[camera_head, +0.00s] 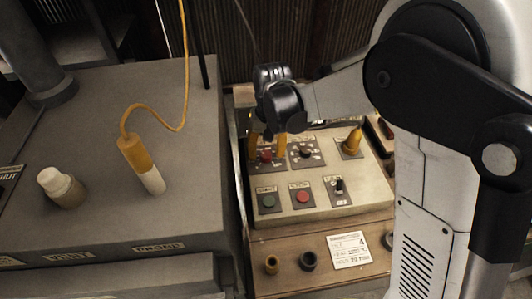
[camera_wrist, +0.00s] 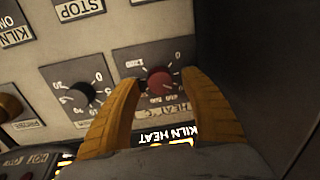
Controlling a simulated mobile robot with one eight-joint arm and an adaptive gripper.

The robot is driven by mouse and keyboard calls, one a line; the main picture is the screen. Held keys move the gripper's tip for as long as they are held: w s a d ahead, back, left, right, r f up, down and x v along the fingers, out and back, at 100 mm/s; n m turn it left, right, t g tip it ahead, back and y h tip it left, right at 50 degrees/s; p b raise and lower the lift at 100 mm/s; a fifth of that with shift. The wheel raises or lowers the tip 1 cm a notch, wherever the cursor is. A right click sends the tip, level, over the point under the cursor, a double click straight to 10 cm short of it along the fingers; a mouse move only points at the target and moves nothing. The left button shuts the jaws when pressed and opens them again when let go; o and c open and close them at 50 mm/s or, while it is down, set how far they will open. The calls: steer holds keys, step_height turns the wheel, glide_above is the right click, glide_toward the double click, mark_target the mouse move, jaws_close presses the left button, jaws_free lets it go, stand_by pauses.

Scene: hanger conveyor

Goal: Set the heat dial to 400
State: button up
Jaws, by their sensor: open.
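The heat dial is a dark red round knob (camera_wrist: 160,82) on a dark plate marked "HEAT °C". In the wrist view the plate also has scale numbers, too small to read for sure, so its setting cannot be told. In the head view the red knob (camera_head: 266,156) sits at the upper left of the control panel. My gripper (camera_wrist: 160,88) is open, with one yellow finger on each side of the knob. In the head view my gripper (camera_head: 267,148) points down over it. I cannot tell whether the fingers touch the knob.
A black dial (camera_wrist: 82,94) is beside the heat dial.

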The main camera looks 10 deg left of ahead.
mark_target(270, 154)
step_height(270, 154, up, 12)
steer(key=shift+d+f, duration=0.2)
steer(key=shift+d, duration=0.1)
stand_by(0.3)
steer(key=s+d+r+m+t, duration=0.1)
steer(key=s+d+r+t, duration=0.2)
steer(key=d, duration=0.5)
steer(key=s+d+r+m+t, duration=0.1)
steer(key=s+d+r, duration=0.25)
steer(key=d, duration=0.35)
steer(key=s+d+f+m+t, duration=0.1)
steer(key=s+d+f+t, duration=0.1)
steer(key=s+d, duration=0.7)
steer(key=shift+f+t+h, duration=0.2)
steer(key=shift+t+h, duration=0.1)
steer(key=shift+t, duration=0.4)
